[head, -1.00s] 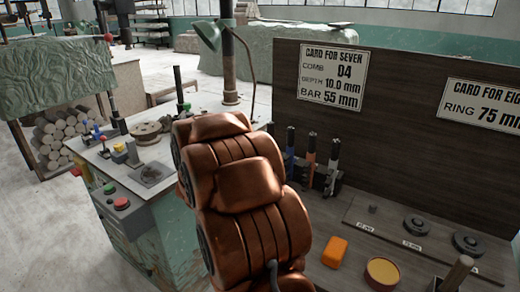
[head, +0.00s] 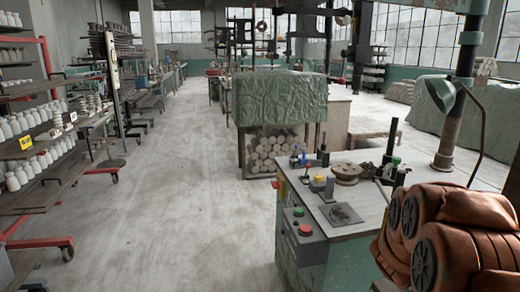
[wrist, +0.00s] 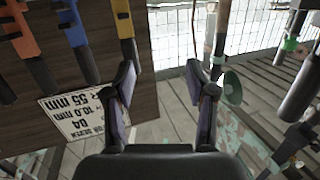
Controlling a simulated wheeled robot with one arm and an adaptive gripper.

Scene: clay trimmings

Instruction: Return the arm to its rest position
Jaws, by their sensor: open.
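My gripper (wrist: 164,88) shows in the wrist view with its two dark fingers spread wide. It is open, and nothing is between the fingers. In the head view only my copper-coloured arm links (head: 445,240) show, at the lower right; the gripper itself is outside that view. In the wrist view a white card (wrist: 85,118) on a dark wood panel appears upside down, left of the fingers. Tools with orange (wrist: 22,35), blue (wrist: 70,22) and yellow (wrist: 122,18) parts show at the upper left.
A green-sided bench (head: 300,240) with buttons and small parts stands left of my arm. A covered table (head: 278,98) stands farther back. Shelves of pale bottles (head: 30,150) line the left. The aisle floor (head: 170,200) is clear.

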